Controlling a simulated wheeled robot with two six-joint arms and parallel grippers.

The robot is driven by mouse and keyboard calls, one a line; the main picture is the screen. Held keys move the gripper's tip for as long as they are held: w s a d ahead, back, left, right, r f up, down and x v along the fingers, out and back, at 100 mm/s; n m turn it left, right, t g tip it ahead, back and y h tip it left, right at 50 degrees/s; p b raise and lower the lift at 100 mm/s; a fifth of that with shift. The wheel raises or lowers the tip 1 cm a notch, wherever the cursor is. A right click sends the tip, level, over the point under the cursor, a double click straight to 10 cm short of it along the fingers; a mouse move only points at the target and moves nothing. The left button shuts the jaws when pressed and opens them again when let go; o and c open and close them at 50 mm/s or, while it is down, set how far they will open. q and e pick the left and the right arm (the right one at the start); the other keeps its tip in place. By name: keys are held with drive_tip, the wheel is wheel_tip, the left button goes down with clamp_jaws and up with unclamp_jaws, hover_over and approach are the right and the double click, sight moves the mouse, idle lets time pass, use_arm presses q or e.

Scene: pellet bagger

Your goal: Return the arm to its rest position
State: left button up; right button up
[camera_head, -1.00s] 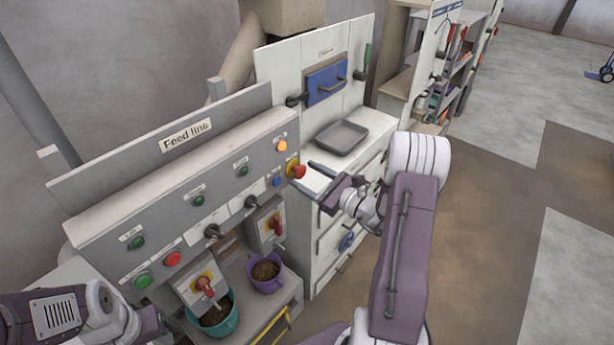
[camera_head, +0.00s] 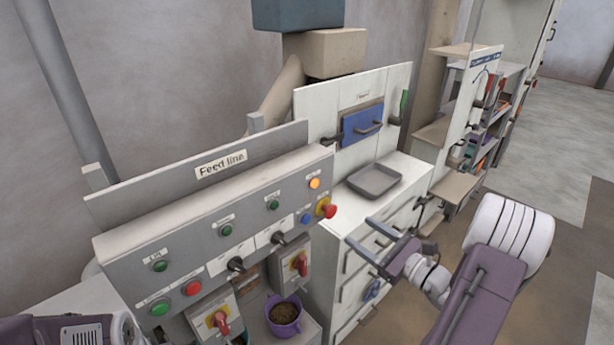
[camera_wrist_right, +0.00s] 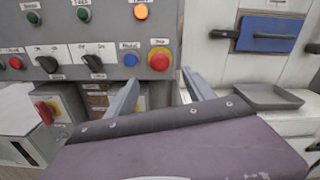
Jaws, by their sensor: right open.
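My right gripper (camera_head: 359,230) is open and empty, its two grey fingers spread. It hangs in front of the white drawer cabinet (camera_head: 338,215), right of and below the red mushroom button (camera_head: 330,211). In the right wrist view the open fingers (camera_wrist_right: 160,78) point toward the panel, below the red button (camera_wrist_right: 159,59), with nothing between them. I cannot tell their exact distance from it. Part of my left arm (camera_head: 75,332) shows at the bottom left; its fingers are out of frame.
The Feed line panel (camera_head: 215,230) carries buttons, knobs and a lit orange lamp (camera_head: 314,183). A purple pot (camera_head: 284,318) of pellets stands below it. A grey tray (camera_head: 374,181) sits on the cabinet under a blue hatch (camera_head: 362,126). Shelves stand behind; open floor lies at right.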

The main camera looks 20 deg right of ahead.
drive_tip(key=a+r+n+g+y, duration=0.2)
drive_tip(key=a+n+g+y, duration=0.15)
drive_tip(key=a, duration=0.45)
drive_tip(key=a+r+n+g+y, duration=0.2)
drive_tip(key=a+n+y, duration=0.15)
drive_tip(key=a, duration=0.55)
drive_tip(key=s+a+f+n+g, duration=0.4)
drive_tip(key=s+a+n+g, duration=0.5)
drive_tip(key=a, duration=0.3)
drive_tip(key=s+d+f+n+g+h, duration=0.3)
drive_tip(key=s+f+n+g+h, duration=0.3)
drive_tip(key=s, duration=0.5)
drive_tip(key=w+d+f+n+t+h, duration=0.2)
drive_tip(key=w+d+f+n+h, duration=0.1)
drive_tip(key=d, duration=0.3)
drive_tip(key=w+d+f+n+t+h, duration=0.3)
drive_tip(key=d+h, duration=0.1)
drive_tip(key=d, duration=0.2)
drive_tip(key=shift+w+n+h, duration=0.2)
drive_tip(key=shift+n+h, duration=0.1)
drive_tip(key=shift+h, duration=0.1)
